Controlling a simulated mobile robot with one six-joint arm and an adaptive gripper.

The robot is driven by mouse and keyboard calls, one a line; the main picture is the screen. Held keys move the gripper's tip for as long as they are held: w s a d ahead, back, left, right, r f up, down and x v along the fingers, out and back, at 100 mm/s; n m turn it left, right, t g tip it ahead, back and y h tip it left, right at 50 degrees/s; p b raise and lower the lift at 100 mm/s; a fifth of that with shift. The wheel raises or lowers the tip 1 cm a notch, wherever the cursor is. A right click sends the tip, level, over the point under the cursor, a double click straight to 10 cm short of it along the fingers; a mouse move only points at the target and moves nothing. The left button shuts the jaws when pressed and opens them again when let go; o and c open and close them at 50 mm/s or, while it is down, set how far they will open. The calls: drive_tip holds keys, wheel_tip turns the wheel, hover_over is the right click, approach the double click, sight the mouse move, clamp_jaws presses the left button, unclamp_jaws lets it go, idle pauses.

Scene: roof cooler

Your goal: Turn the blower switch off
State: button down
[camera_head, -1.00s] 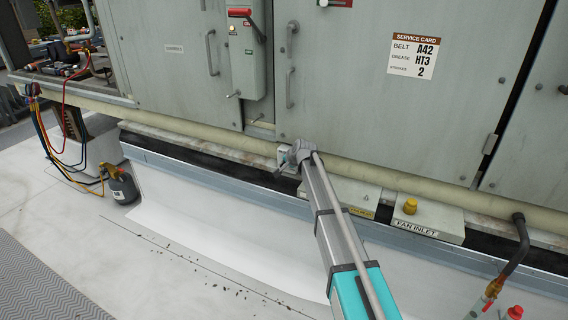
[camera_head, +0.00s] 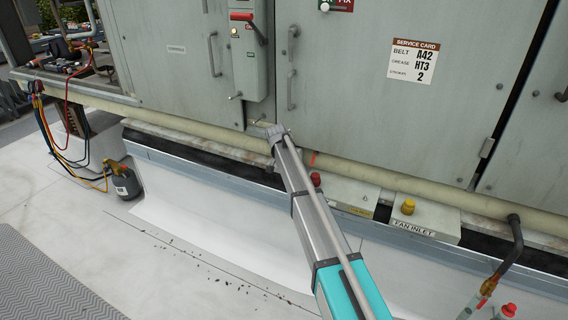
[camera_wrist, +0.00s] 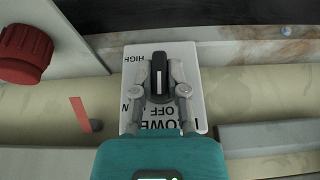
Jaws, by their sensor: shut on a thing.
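The blower switch is a black knob (camera_wrist: 159,78) with a white line, on a white plate (camera_wrist: 190,56) with black lettering including HIGH and OFF. In the wrist view the line runs nearly straight up and down the picture. My gripper (camera_wrist: 160,80) is shut on the knob, one finger on each side. The fingers cover part of the lettering, so I cannot tell which mark the line points to. In the head view my gripper (camera_head: 276,133) is at the pipe below the grey cabinet, and my arm hides the switch.
A red knob (camera_wrist: 24,54) is left of the plate in the wrist view. A beige pipe (camera_head: 400,184) runs along the cabinet's (camera_head: 390,100) foot. A yellow-capped FAN INLET box (camera_head: 425,212) stands to the right. A red-handled switch box (camera_head: 250,50) is above my gripper.

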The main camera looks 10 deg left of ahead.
drive_tip(key=shift+w, duration=0.25)
drive_tip(key=c, duration=0.7)
unclamp_jaws()
drive_tip(key=shift+o, duration=0.2)
drive_tip(key=shift+r, duration=0.15)
drive_tip(key=p+v, duration=1.4)
drive_tip(key=v, duration=0.1)
drive_tip(key=shift+s+a+r+p, duration=0.2)
drive_tip(key=shift+s+r+p, duration=0.05)
drive_tip(key=shift+p, duration=0.15)
idle(1.0)
idle(0.5)
drive_tip(key=s+d+n+g, duration=0.2)
drive_tip(key=s+d, duration=1.2)
drive_tip(key=s, duration=0.4)
drive_tip(key=s+d+n+g+y, duration=0.1)
drive_tip(key=s+d+n+g, duration=0.1)
drive_tip(key=s+d, duration=1.3)
drive_tip(key=s+p, duration=0.1)
drive_tip(key=s, duration=0.2)
drive_tip(key=shift+s+f, duration=0.2)
drive_tip(key=shift+s, duration=0.2)
